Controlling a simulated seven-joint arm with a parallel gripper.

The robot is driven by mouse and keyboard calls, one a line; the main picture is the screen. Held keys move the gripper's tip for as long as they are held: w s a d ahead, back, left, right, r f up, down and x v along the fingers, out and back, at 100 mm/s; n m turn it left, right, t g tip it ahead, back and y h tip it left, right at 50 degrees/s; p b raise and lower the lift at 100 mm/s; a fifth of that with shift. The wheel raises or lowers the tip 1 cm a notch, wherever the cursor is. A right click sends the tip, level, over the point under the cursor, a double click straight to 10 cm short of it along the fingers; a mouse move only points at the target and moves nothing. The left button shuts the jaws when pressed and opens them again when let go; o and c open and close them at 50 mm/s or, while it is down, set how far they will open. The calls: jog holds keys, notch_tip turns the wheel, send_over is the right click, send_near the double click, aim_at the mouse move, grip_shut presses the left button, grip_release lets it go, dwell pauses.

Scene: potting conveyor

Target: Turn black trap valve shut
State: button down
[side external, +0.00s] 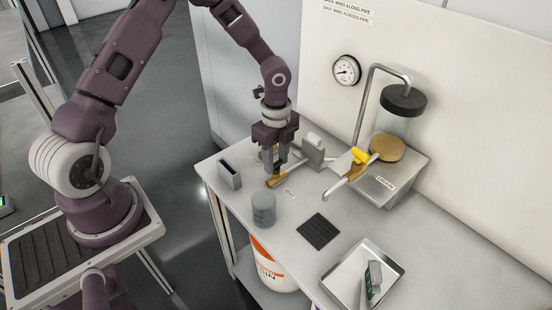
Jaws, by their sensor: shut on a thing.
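My gripper (276,166) points down over a brass pipe fitting (277,180) at the left part of the bench. Its fingers are close together at the fitting, shut on what appears to be the black trap valve's wing. The fingers hide the wing, so I cannot tell whether it lies along or across the pipe. A grey block (313,149) stands just right of the fingers, joined to the fitting. A small label (290,193) lies in front, too small to read surely.
A yellow-winged valve (361,156) sits on a brass pipe beside the glass vessel (391,128). A grey ribbed cylinder (263,209), grey open holder (230,174), black mat (319,232) and metal tray (348,281) stand nearby. A gauge (346,70) is on the wall.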

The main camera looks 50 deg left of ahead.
jog(key=n, duration=0.8)
jog(key=shift+n, duration=0.3)
jog(key=n, duration=0.4)
jog(key=shift+n, duration=2.1)
jog(key=c, duration=0.9)
grip_release()
